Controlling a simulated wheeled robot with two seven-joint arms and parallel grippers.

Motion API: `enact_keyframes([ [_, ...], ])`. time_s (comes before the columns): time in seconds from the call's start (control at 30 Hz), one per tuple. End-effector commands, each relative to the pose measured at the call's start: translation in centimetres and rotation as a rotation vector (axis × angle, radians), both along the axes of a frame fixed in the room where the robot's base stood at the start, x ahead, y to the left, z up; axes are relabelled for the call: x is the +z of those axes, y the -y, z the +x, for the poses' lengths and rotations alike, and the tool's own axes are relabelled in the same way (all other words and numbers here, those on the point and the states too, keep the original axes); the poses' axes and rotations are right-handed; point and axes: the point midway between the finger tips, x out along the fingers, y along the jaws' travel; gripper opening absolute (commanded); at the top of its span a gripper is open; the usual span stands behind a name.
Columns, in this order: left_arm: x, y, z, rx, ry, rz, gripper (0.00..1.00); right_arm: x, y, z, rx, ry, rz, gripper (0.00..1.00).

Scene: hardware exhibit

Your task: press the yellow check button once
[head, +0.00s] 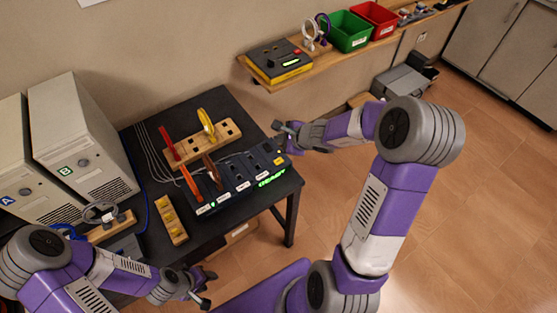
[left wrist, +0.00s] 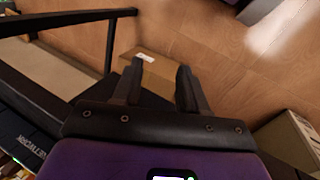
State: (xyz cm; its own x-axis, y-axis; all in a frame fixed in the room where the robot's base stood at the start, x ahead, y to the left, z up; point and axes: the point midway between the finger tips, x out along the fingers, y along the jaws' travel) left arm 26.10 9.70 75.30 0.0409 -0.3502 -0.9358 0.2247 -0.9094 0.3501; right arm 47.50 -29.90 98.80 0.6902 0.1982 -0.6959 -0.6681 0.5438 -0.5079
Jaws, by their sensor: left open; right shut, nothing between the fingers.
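The yellow check button (head: 279,161) is a small yellow patch at the right end of the dark slotted panel (head: 240,186) on the black table. Green lit letters on the panel's front appear to read READY. My right gripper (head: 282,137) is shut and empty, just above and behind the button in the head view. I cannot tell its exact height; it does not appear to touch the button. My left gripper (head: 206,288) is open and empty, low in front of the table. Its two fingers also show in the left wrist view (left wrist: 160,88), over the floor.
Red, orange and brown upright pieces stand by the panel and a wooden block (head: 222,136) holding a yellow ring piece. Two computer towers (head: 85,145) stand left. A wall shelf holds a black-yellow device (head: 278,62), green bin (head: 348,31) and red bin (head: 374,19). Floor right is clear.

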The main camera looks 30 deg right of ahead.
Motion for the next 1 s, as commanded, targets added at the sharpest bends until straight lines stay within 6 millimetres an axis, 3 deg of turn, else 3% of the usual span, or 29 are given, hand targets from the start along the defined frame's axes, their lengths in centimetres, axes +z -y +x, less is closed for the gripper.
enact_keyframes([
  [0.27, -2.0, 0.0, 0.0, 0.0, 0.0, 0.0, 0.43, -2.3, 0.0, 0.0, 0.0, -0.002, 0.001, 0.0],
  [0.7, -7.4, 0.0, 0.0, 0.0, 0.0, 0.0, 0.43, -8.0, -0.1, 0.0, 0.001, -0.001, 0.0, 0.0],
  [1.0, -8.3, 0.0, 0.0, 0.0, 0.0, 0.0, 0.43, -8.8, 0.0, 0.0, 0.001, -0.001, 0.0, 0.0],
])
